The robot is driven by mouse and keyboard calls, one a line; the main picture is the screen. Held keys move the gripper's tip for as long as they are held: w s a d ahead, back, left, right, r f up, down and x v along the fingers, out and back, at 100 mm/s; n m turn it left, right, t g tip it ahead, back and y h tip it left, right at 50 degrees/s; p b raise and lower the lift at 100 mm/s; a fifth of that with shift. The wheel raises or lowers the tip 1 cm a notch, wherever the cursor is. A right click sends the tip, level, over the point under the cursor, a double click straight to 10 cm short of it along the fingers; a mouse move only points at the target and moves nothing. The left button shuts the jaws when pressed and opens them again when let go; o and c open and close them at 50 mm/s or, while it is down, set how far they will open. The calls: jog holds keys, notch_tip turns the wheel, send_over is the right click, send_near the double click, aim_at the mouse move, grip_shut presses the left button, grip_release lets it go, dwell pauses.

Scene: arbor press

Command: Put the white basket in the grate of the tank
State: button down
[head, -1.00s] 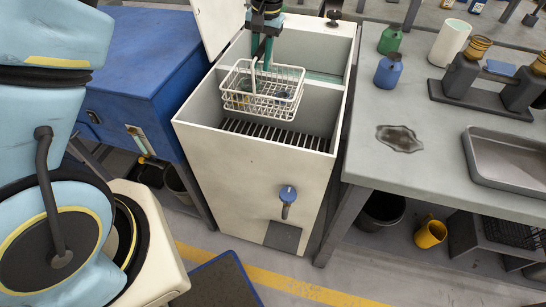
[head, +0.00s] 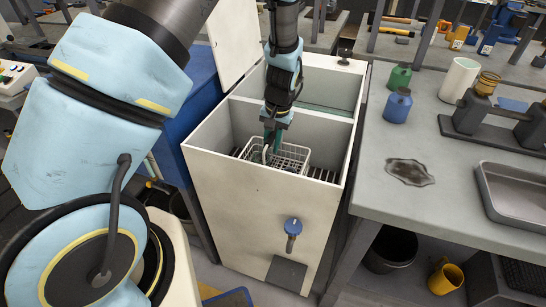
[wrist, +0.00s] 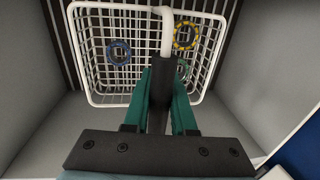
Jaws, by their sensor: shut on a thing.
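The white wire basket (head: 291,157) is down inside the front compartment of the cream tank (head: 235,205), below the rim. In the wrist view the basket (wrist: 88,92) holds several small rings, blue, yellow and green. The dark slatted grate (head: 325,175) shows beside the basket in the head view, and its slats (wrist: 55,35) show past the basket in the wrist view. I cannot tell whether the basket touches the grate. My gripper (wrist: 163,70), with green fingers, is shut on the basket's white handle. It also shows in the head view (head: 270,140).
The tank's walls stand close around my gripper, and a divider separates a rear compartment (head: 310,85). A blue cabinet (head: 195,100) is at left.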

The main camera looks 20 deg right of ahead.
jog(key=shift+w+f+p, duration=0.1)
jog(key=shift+f+p, duration=0.55)
jog(key=shift+f, duration=1.7)
jog(key=c, duration=0.7)
grip_release()
jog(key=shift+c, duration=0.2)
notch_tip(320, 180, up, 12)
jog(key=s+d+b, duration=0.1)
jog(key=b, duration=0.3)
jog(key=w+a+r+n+h, duration=0.1)
jog(key=a+r+n, duration=0.15)
jog(key=a, duration=0.45)
jog(key=w+a+r+n, duration=0.1)
jog(key=w+a+r, duration=0.15)
jog(key=a, duration=0.45)
jog(key=s+a+r+n, duration=0.2)
jog(key=s+a, duration=0.1)
jog(key=a, duration=0.6)
jog(key=s+a+r+n, duration=0.2)
jog(key=s+a+r, duration=0.1)
jog(key=a, duration=0.5)
jog(key=shift+s+a+t, duration=0.3)
jog(key=shift+s+a, duration=0.1)
jog(key=shift+s, duration=0.25)
